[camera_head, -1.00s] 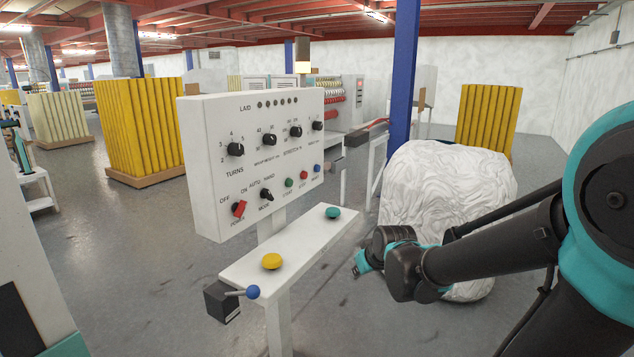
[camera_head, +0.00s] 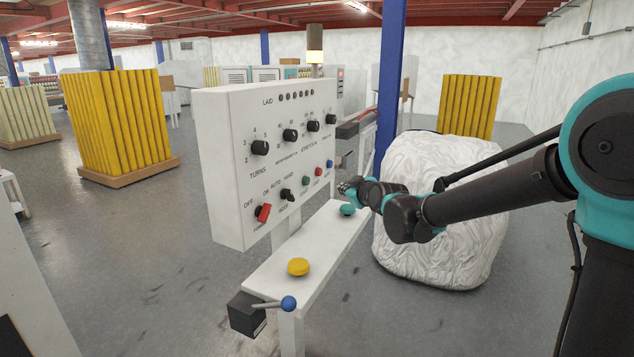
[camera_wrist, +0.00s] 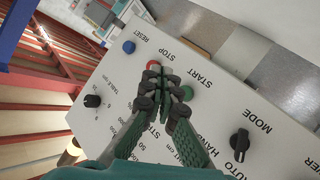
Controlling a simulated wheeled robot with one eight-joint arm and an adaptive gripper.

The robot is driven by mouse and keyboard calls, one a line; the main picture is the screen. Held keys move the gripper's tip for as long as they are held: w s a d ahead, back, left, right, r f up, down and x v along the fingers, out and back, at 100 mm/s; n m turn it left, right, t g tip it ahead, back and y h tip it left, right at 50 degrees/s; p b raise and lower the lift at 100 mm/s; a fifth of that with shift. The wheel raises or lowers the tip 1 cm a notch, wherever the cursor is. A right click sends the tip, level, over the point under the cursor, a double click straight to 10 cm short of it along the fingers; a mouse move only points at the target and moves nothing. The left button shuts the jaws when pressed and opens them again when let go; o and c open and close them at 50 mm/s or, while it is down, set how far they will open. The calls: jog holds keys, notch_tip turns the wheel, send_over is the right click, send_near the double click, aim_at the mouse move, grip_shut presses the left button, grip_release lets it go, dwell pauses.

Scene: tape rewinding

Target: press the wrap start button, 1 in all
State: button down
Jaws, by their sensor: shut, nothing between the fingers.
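The white control panel (camera_head: 238,170) carries a row of small buttons low on its right side. The green button (camera_head: 306,181) is labelled START in the wrist view (camera_wrist: 187,93). Beside it are the red STOP button (camera_head: 318,171) and the blue RESET button (camera_head: 330,163). My gripper (camera_head: 345,187) is shut and empty, in front of the panel's lower right and above the shelf. In the wrist view, its fingertips (camera_wrist: 167,78) appear between the red and green buttons, partly covering the red one. I cannot tell how far they are from the panel.
A white shelf (camera_head: 270,278) below the panel holds a teal button (camera_head: 347,210) and a yellow button (camera_head: 298,267). A lever with a blue knob (camera_head: 288,303) projects at its near end. A white wrapped bale (camera_head: 440,225) stands right of the shelf, behind my arm.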

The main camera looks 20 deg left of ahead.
aim_at(306, 181)
jog(key=a, duration=0.8)
jog(key=shift+w+a, duration=0.3)
jog(key=shift+a, duration=0.1)
jog(key=shift+a, duration=0.1)
dwell(1.4)
jog(key=shift+a, duration=0.35)
